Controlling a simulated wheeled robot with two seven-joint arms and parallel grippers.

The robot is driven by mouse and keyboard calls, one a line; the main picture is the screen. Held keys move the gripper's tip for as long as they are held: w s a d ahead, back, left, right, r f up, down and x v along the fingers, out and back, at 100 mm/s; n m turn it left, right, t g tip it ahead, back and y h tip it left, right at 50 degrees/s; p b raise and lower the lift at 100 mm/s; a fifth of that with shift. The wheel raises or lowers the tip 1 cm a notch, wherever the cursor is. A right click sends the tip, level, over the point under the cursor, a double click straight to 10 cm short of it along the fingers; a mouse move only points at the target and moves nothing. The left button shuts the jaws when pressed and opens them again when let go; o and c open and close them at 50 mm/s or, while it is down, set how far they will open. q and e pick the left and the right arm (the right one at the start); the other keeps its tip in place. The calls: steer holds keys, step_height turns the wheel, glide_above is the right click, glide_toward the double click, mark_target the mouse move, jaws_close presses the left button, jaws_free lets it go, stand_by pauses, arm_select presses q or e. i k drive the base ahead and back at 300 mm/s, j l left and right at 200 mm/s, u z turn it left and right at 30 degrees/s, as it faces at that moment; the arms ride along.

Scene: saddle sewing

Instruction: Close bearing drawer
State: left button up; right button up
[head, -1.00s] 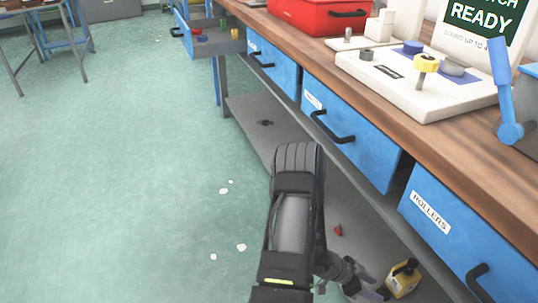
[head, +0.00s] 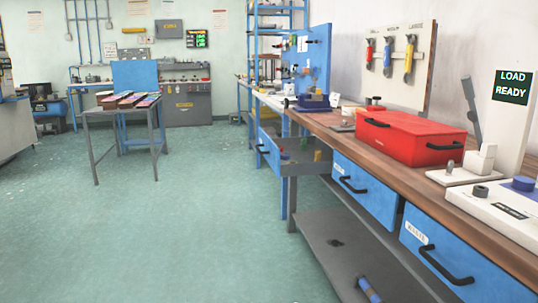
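A blue-fronted drawer (head: 268,150) stands pulled out at the far end of the wooden workbench in the head view. Its grey tray holds small coloured parts, including a yellow one and a red one. Its label is too small to read. Two nearer blue drawers, one in the middle (head: 365,190) and one at the right (head: 445,255), have black handles. Their fronts sit roughly in line with the bench. The nearest label cannot be read clearly. Neither of my grippers is in view.
The bench (head: 400,178) carries a red toolbox (head: 411,138) and a white fixture (head: 500,208). A grey lower shelf (head: 345,255) runs beneath, with a blue cylindrical object (head: 368,289) on it. A small table (head: 124,105) stands at the back left. Green floor (head: 180,230) is clear at the left.

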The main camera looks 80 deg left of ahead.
mark_target(267, 146)
steer(key=k, duration=0.65)
steer(key=u, duration=2.55)
steer(key=i+l, duration=0.4)
steer(key=i, duration=0.15)
